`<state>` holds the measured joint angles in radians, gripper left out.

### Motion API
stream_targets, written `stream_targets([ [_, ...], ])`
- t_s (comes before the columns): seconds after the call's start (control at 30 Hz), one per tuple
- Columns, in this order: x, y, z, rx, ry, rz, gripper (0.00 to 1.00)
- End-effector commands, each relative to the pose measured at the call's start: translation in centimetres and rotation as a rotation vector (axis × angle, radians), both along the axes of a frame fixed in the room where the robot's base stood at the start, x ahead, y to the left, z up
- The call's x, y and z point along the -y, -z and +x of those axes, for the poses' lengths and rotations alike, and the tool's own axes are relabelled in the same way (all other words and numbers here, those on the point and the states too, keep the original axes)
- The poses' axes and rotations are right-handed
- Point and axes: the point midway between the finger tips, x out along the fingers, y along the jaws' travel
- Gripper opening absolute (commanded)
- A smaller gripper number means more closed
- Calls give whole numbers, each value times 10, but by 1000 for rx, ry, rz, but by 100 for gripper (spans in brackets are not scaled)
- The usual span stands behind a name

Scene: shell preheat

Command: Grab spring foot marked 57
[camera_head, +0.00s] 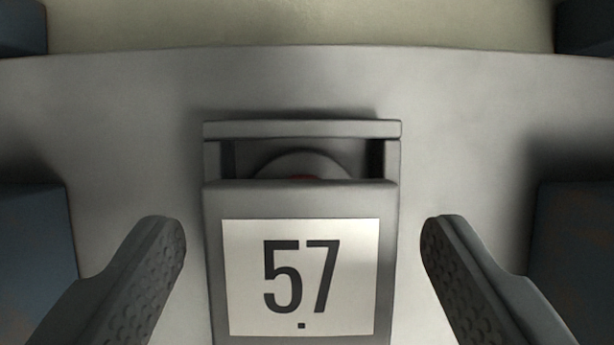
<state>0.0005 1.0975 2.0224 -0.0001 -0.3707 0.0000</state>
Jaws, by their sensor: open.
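The spring foot marked 57 (213,250) is a grey block with a white label (345,315) that reads 57 in black. It stands in the middle of the view, with a slot near its far end where a dark rounded part (302,163) and a bit of red show. My gripper (303,240) is open, with one textured finger on each side of the block. Gaps show between both fingers and the block, so neither appears to touch it. The near end of the block is cut off by the frame's bottom edge.
A grey surface (110,110) lies around and behind the block, with a curved far edge. Dark blue blocks stand at the left (35,250) and right (580,240), outside my fingers. More dark blue parts show in both upper corners. A pale greenish surface (300,22) lies beyond.

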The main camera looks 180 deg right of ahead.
Motion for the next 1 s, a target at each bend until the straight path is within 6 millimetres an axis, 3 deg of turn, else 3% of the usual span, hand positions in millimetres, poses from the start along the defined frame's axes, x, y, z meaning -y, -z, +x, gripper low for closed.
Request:
stream_targets([
  [0.13, 0, 11, 5, 0, 0, 0, 73],
  [0.37, 0, 12, 5, 0, 0, 0, 71],
  [0.6, 0, 12, 5, 0, 0, 0, 24],
  [0.67, 0, 12, 5, 1, 0, 0, 15],
  [1.0, 0, 6, 6, 2, 0, 0, 15],
])
